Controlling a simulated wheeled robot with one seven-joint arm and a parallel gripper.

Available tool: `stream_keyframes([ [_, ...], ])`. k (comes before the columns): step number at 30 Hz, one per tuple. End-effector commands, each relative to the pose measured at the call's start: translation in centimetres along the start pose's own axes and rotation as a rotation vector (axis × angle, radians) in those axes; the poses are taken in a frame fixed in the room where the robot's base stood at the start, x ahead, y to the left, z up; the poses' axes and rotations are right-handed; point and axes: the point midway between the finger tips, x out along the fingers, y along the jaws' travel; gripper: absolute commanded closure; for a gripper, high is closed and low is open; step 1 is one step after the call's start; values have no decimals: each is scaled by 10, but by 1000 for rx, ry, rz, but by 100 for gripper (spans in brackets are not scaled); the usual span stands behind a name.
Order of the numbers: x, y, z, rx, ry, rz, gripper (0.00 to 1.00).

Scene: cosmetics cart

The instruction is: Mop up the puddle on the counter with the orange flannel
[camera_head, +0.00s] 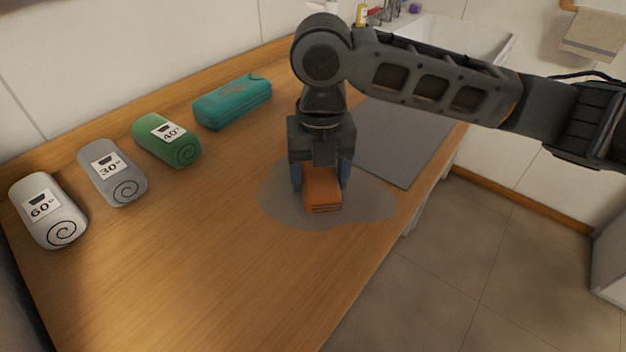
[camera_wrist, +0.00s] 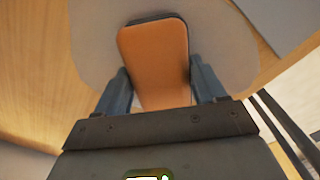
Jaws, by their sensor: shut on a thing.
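The orange flannel (camera_head: 322,190) is a small folded block held between the two fingers of my gripper (camera_head: 321,180), which points down. It is over the puddle (camera_head: 278,205), a grey wet patch on the wooden counter (camera_head: 215,240). The flannel appears to be at the puddle's surface, but I cannot tell whether it touches. In the wrist view the flannel (camera_wrist: 158,60) lies between the fingers (camera_wrist: 160,88), with the puddle (camera_wrist: 92,40) around it. Part of the puddle is hidden under the flannel and gripper.
Rolled towels in white (camera_head: 47,209), grey (camera_head: 112,172) and green (camera_head: 166,140) lie along the counter's back left. A teal case (camera_head: 232,101) is beside them. A grey mat (camera_head: 395,150) lies right of the puddle. A white sink (camera_head: 462,38) is behind. The front left counter is clear.

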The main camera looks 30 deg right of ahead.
Motion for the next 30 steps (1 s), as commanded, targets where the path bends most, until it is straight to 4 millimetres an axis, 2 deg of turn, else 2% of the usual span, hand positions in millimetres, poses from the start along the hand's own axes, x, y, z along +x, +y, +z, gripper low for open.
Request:
stream_keyframes([
  [20,1,-24,24,1,0,0,54],
  [30,1,-15,15,-2,1,0,54],
])
